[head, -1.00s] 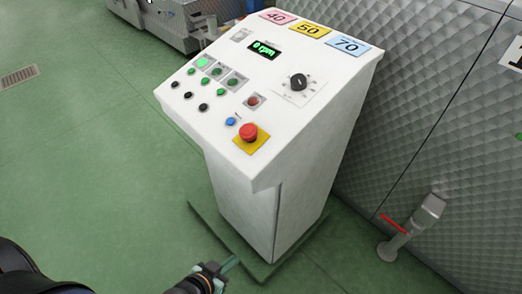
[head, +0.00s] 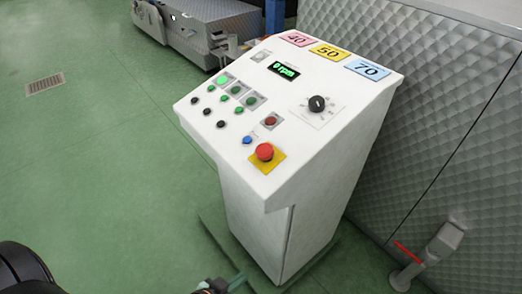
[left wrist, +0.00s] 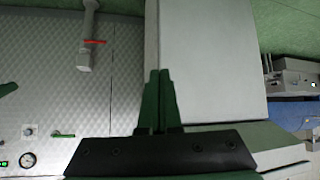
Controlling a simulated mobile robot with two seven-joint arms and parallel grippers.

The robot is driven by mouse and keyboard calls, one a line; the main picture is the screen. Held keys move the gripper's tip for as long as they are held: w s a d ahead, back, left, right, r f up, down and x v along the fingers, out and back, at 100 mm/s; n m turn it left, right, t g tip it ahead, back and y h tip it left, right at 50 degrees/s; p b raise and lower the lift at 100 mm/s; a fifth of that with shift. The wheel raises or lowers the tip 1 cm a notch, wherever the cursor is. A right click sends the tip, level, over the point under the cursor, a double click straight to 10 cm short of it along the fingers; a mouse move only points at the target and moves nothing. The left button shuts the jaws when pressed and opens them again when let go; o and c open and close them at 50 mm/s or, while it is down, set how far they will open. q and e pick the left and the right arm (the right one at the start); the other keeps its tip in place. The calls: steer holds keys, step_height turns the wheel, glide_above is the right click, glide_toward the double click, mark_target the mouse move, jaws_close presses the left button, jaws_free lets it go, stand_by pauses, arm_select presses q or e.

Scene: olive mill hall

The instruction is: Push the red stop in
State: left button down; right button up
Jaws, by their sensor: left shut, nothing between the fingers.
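The red stop (head: 264,152) is a mushroom button on a yellow square plate, at the near right corner of the white sloping control panel (head: 215,130). Whether it is pressed in or out I cannot tell. My left gripper (head: 238,279) shows at the bottom edge of the head view, low in front of the cabinet's foot and well below the panel top. In the left wrist view its two green fingers (left wrist: 158,75) are together and empty, with the cabinet's pale side (left wrist: 212,60) beyond them. The stop is not in the left wrist view. My right gripper is not in view.
A blue button (head: 247,140), a red button (head: 270,121) and a black knob (head: 317,103) sit near the stop. A quilted metal wall stands right of the cabinet, with a red-handled valve (head: 408,251). The green floor at left is clear around a drain grate (head: 45,84).

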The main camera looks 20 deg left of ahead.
arm_select(q)
steer(key=w+a+r+n+t+b, duration=0.1)
steer(key=w+a+r+t+b, duration=0.55)
steer(key=w+r, duration=0.35)
step_height(320, 180, up, 16)
steer(key=m+t+h+b, duration=0.4)
steer(key=t+h+b, duration=0.2)
steer(key=h, duration=0.3)
steer(key=shift+a+m+b, duration=0.3)
steer(key=shift+a+b, duration=0.15)
steer(key=shift+b, duration=0.05)
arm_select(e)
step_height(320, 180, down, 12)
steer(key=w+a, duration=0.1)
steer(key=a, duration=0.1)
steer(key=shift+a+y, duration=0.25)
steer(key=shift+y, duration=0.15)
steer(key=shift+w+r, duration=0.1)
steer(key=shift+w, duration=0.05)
